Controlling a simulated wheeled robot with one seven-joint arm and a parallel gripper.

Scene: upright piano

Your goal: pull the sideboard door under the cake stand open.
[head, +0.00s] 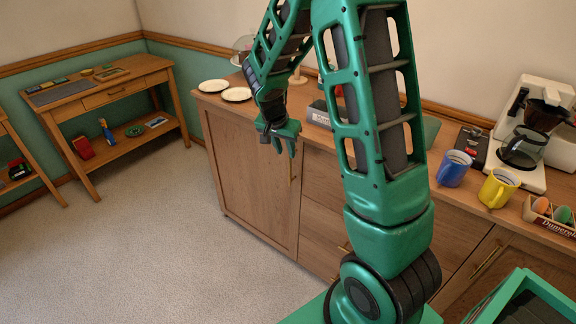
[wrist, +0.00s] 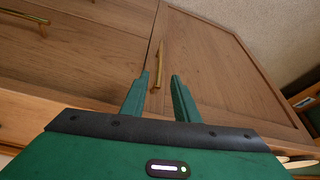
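The sideboard door (head: 243,180) under the cake stand is shut, flush with the front. Its upright brass handle (head: 291,166) is near the door's right edge; the wrist view shows the handle (wrist: 157,64) beside the seam, with the door (wrist: 215,62) to its right. The cake stand (head: 241,48) is on the sideboard top, partly hidden by my arm. My gripper (head: 283,148) is in front of the upper door, near the handle. In the wrist view my gripper (wrist: 160,76) is open and empty, with the handle's near end between its fingertips; contact cannot be told.
Two white plates (head: 236,94) sit near the sideboard's left end. Drawers (head: 323,230) are right of the door, with another brass handle (wrist: 24,17). Blue and yellow mugs (head: 498,188) and a coffee maker (head: 522,148) stand at right. The floor (head: 170,250) before the door is clear.

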